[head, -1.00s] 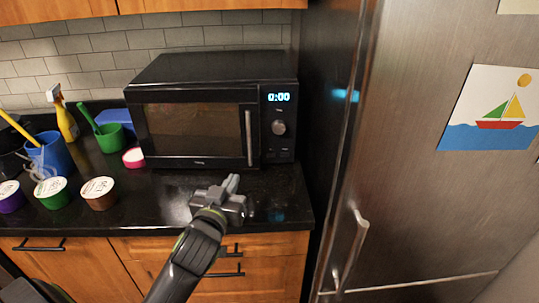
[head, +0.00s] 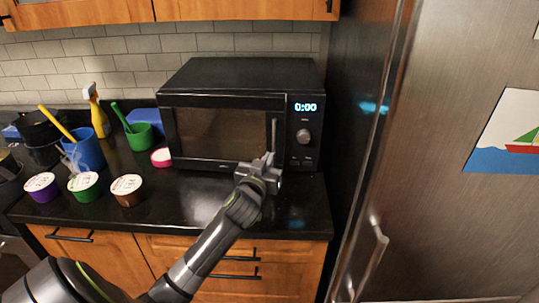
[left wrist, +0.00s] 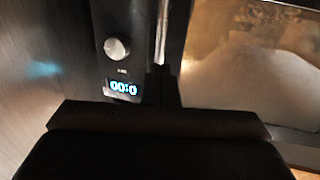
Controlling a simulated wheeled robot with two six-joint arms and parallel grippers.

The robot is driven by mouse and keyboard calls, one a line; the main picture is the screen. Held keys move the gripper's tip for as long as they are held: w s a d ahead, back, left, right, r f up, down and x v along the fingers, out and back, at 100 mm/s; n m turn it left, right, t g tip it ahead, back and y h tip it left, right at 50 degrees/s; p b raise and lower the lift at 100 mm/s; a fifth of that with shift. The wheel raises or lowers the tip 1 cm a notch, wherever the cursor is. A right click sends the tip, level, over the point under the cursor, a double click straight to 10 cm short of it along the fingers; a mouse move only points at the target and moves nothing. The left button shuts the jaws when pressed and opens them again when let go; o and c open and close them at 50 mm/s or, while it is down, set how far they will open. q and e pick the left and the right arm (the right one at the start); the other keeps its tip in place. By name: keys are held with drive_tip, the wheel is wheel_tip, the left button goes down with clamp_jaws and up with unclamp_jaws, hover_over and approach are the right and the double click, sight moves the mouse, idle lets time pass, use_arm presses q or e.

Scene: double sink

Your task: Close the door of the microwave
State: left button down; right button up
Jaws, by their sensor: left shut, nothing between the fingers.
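The black microwave (head: 240,82) stands on the counter against the tiled wall. Its door (head: 220,135) looks flush or nearly flush with the front; I cannot tell whether a small gap is left. The upright door handle (head: 274,134) is beside the control panel and also shows in the left wrist view (left wrist: 161,38). My left gripper (head: 267,162) is shut and empty, in front of the door's lower right, by the handle's lower end. In the left wrist view its dark fingers (left wrist: 161,82) overlap the handle's end; contact is unclear. My right gripper is out of view.
A steel fridge (head: 440,190) stands close on the right. Left of the microwave are a green cup (head: 143,137), a blue cup (head: 88,150), a spray bottle (head: 99,118) and several lidded tubs. The counter (head: 200,200) before the microwave is clear.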

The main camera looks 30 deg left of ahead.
use_arm(q)
drive_tip(key=shift+w+a, duration=0.2)
drive_tip(key=shift+w, duration=0.45)
